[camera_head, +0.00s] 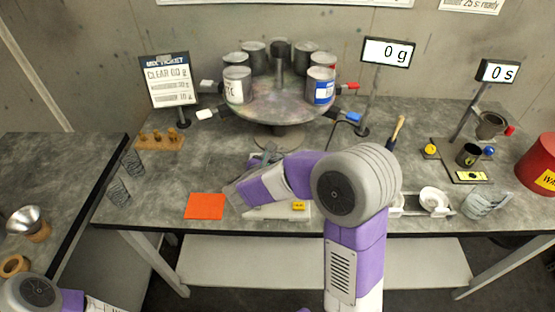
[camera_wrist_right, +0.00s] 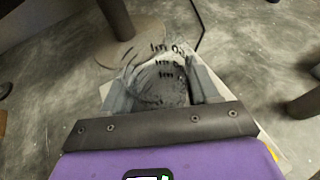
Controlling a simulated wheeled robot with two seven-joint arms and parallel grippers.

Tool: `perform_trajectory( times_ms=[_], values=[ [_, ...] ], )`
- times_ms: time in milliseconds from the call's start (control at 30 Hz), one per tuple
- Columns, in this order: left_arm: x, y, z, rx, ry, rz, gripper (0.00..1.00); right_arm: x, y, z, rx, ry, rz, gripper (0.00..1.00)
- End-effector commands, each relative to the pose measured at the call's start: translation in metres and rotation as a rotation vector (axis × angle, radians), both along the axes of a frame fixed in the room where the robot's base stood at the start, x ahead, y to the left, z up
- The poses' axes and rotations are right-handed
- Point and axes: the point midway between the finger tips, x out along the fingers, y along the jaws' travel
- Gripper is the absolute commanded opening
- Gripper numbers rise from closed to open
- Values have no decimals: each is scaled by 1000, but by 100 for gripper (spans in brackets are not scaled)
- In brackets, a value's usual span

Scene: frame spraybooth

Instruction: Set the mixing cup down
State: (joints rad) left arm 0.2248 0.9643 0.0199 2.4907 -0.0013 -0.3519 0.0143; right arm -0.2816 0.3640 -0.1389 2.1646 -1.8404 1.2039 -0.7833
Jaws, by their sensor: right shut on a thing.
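The mixing cup (camera_wrist_right: 160,84) is clear with dark graduation marks. In the right wrist view it sits between the fingers of my right gripper (camera_wrist_right: 158,88), which is shut on it. In the head view my right gripper (camera_head: 265,158) is in front of the turntable's foot, and the arm hides most of the cup. I cannot tell whether the cup's base touches the table. A pale scale (camera_head: 285,213) lies partly hidden under my right forearm; the display (camera_head: 387,52) reads 0 g. Part of my left arm shows at the lower left, but its gripper is out of view.
A turntable (camera_head: 278,107) with several cans stands behind the gripper. An orange mat (camera_head: 205,206) lies left of the scale. Two clear cups (camera_head: 118,191) stand near the table's left edge.

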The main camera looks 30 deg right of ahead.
Motion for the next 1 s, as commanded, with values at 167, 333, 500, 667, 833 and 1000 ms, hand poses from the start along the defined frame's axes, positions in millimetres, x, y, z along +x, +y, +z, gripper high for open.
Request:
perform_trajectory(
  times_ms=[167, 333, 500, 667, 833, 1000],
  values=[
    [0, 0, -4, 0, 0, 0, 43, 0, 0, -5, -1, 1, 0, 27],
    [0, 0, -7, 0, 0, 0, 43, 0, 0, -8, -1, 1, 0, 27],
    [0, 0, -8, 0, 0, 0, 43, 0, 0, -9, -1, 1, 0, 70],
    [0, 0, -8, 0, 0, 0, 43, 0, 0, -9, -1, 1, 0, 90],
    [0, 0, -8, 0, 0, 0, 43, 0, 0, -9, 0, 0, 0, 90],
    [0, 0, -5, 0, 0, 0, 43, -3, 6, -5, 1, -1, 3, 90]
  ],
)
